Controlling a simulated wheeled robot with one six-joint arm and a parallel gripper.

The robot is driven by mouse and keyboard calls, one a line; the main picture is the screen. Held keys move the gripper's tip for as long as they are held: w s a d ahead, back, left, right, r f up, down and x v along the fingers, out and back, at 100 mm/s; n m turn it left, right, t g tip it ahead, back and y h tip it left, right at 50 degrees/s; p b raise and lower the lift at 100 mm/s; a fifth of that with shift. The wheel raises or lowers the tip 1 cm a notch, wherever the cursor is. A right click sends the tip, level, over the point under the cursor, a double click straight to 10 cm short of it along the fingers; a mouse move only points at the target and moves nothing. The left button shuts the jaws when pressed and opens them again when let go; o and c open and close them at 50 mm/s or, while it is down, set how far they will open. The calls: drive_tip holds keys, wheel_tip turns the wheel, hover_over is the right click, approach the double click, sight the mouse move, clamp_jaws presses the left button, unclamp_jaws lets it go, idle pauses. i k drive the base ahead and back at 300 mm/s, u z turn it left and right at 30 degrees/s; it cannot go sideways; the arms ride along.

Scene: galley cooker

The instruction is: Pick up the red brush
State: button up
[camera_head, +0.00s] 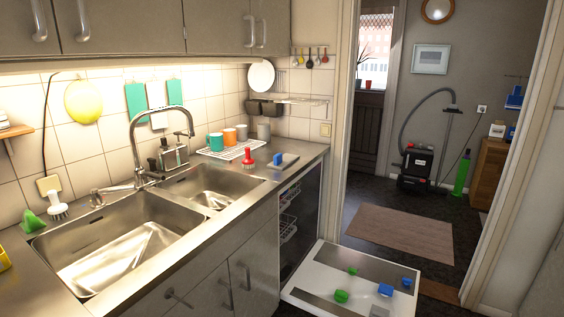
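The red brush (248,156) stands upright on the steel counter, right of the smaller sink basin. It has a narrow red top and a wider red lower part, with a pale base at the counter. A blue block-like item (277,159) stands close to its right, on or beside a grey board. The white rack (231,150) with mugs is just behind and left of the brush. Nothing covers the brush in this view. My gripper does not show in this frame.
The double sink (123,244) and its tall tap (137,150) lie left of the brush. The open white dishwasher door (320,261) juts out low over the floor, with green and blue items on it. Dark floor and a brown rug (400,231) lie beyond the doorway.

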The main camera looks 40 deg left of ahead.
sight(248, 162)
drive_tip(key=u, duration=0.6)
drive_tip(key=i, duration=2)
drive_tip(key=u, duration=1.45)
drive_tip(key=i, duration=0.7)
drive_tip(key=u, duration=0.2)
